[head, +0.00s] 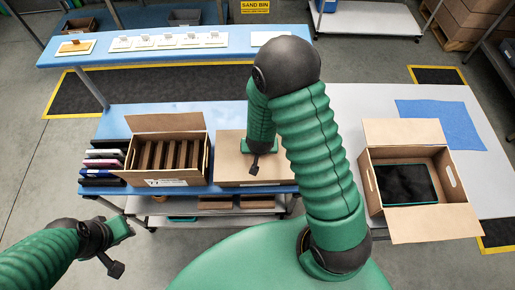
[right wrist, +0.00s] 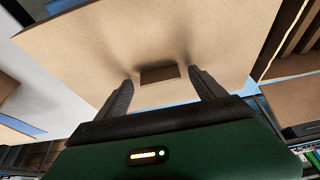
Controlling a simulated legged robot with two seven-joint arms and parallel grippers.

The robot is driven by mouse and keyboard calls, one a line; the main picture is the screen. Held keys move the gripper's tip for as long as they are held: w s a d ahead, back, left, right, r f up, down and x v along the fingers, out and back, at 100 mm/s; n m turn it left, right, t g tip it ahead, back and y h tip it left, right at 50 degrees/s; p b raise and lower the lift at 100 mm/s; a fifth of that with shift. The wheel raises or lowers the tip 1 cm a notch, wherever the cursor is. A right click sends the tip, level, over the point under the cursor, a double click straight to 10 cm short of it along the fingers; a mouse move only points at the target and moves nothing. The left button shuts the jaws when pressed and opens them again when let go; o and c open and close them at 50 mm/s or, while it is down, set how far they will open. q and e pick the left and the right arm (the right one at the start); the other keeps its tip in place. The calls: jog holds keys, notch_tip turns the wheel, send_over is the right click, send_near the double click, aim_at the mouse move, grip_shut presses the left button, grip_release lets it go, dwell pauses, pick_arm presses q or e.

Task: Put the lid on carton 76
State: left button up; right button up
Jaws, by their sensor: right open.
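A flat brown cardboard lid or closed box top (head: 232,172) lies on the blue table at the middle. In the right wrist view the brown panel (right wrist: 90,50) fills much of the picture, with a small dark brown block or slot (right wrist: 160,73) near its edge. My right gripper (head: 252,168) is over this panel; its fingers (right wrist: 160,88) are apart, on either side of the dark block, holding nothing. An open carton (head: 165,182) with brown dividers stands just left; its label is too small to read. My left gripper (head: 122,250) is low at the left, away from the cartons.
Another open carton (head: 432,222) with a dark, green-edged panel inside stands on the right table near a blue cloth (head: 440,115). Several coloured flat cases (head: 102,163) are stacked left of the divided carton. A back bench (head: 230,50) holds white cards.

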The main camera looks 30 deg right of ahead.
jog(key=shift+r, duration=0.25)
jog(key=p+v, duration=0.2)
jog(key=v, duration=0.4)
jog(key=shift+w+r, duration=0.1)
jog(key=w+p+v, duration=0.1)
jog(key=p+v, duration=1.2)
jog(key=v, duration=0.4)
jog(key=shift+w+d+r, duration=0.3)
jog(key=shift+w+d, duration=0.05)
jog(key=shift+w, duration=0.05)
jog(key=shift+d, duration=0.2)
